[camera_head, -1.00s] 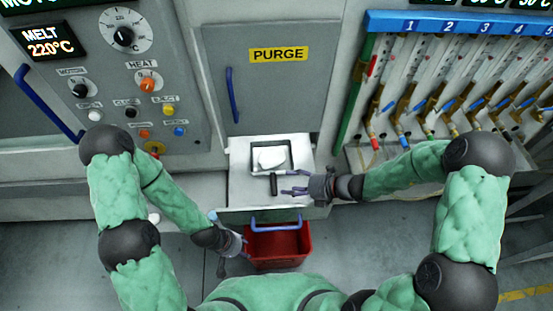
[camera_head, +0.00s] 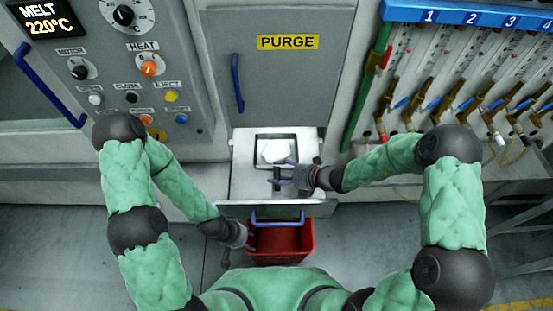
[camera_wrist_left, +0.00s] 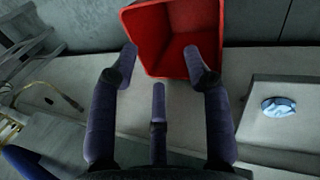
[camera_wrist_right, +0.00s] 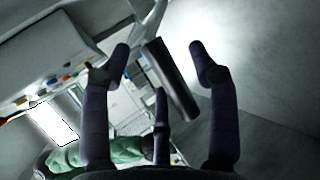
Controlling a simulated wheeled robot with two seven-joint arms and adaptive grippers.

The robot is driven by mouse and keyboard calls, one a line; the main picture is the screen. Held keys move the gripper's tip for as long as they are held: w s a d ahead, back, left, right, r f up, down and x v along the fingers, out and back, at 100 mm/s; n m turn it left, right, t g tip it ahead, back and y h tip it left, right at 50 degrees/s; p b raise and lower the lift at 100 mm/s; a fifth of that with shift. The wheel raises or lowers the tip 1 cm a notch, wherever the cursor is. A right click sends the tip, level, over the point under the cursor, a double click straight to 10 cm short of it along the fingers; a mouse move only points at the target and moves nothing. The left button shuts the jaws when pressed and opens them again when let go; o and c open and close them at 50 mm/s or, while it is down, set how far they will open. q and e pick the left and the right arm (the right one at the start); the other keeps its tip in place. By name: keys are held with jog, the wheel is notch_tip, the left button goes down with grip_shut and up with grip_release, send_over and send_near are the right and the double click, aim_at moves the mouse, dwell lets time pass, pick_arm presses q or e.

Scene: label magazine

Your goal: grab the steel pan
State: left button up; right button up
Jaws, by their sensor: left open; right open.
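The steel pan (camera_head: 259,158) is a dark-rimmed square pan holding a white lump (camera_head: 275,151). It sits on a pale metal ledge below the PURGE door, with its black handle (camera_head: 276,176) pointing toward me. My right gripper (camera_head: 282,172) is open at the handle. In the right wrist view, the dark handle (camera_wrist_right: 171,80) lies between the spread fingers (camera_wrist_right: 160,65), with no grip visible. My left gripper (camera_head: 248,240) is open and empty beside the red bin. The left wrist view shows its spread fingers (camera_wrist_left: 160,60) in front of the bin.
The grey PURGE door (camera_head: 285,90) is behind the pan. A control panel (camera_head: 185,75) is at left. A numbered rack of tubes and valves (camera_head: 460,15) is at right.

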jog(key=shift+x, duration=0.9)
grip_shut()
jog(key=shift+r, duration=0.1)
jog(key=shift+d+r, duration=0.1)
